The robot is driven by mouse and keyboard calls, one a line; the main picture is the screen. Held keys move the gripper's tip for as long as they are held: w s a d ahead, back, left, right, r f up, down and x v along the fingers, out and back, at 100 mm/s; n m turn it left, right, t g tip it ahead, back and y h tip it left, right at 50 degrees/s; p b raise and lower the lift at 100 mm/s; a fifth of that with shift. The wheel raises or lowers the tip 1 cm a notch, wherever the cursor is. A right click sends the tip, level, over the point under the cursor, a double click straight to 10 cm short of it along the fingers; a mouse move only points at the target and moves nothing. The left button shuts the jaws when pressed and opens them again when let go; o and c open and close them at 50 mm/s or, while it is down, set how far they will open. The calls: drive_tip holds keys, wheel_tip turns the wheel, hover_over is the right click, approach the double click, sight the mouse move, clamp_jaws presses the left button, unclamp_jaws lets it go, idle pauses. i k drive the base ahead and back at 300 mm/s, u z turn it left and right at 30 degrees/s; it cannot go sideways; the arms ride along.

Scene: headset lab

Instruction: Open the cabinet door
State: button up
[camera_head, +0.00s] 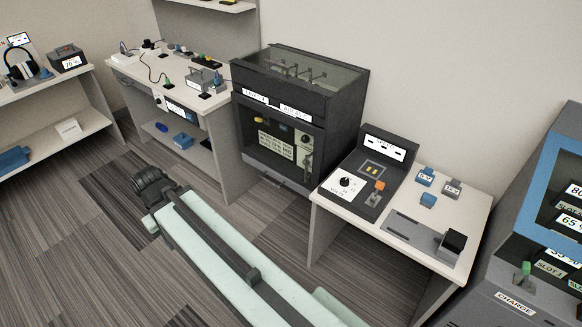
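A dark cabinet (318,113) stands on the floor in the middle, with a glass top and a front that has a dark window, a yellowish label plate (276,146) and a small grey panel with a knob at its right. A grey bar (279,179) runs low along its front. The front looks shut. My pale arm reaches from the bottom up to the left. My gripper (152,187), a dark shape at its end, is over the floor, left of and apart from the cabinet. Its fingers are too unclear to tell open from shut.
A white workbench (128,70) with cables and devices stands left of the cabinet. A white table (480,205) with a control box stands right of it. A blue-framed charging unit (555,150) with a green lever is at far right. Shelves (95,122) are at far left. The floor (95,215) is clear.

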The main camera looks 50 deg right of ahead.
sight(319, 135)
drive_tip(key=u, duration=0.35)
drive_tip(key=i, duration=1.05)
drive_tip(key=z, duration=0.3)
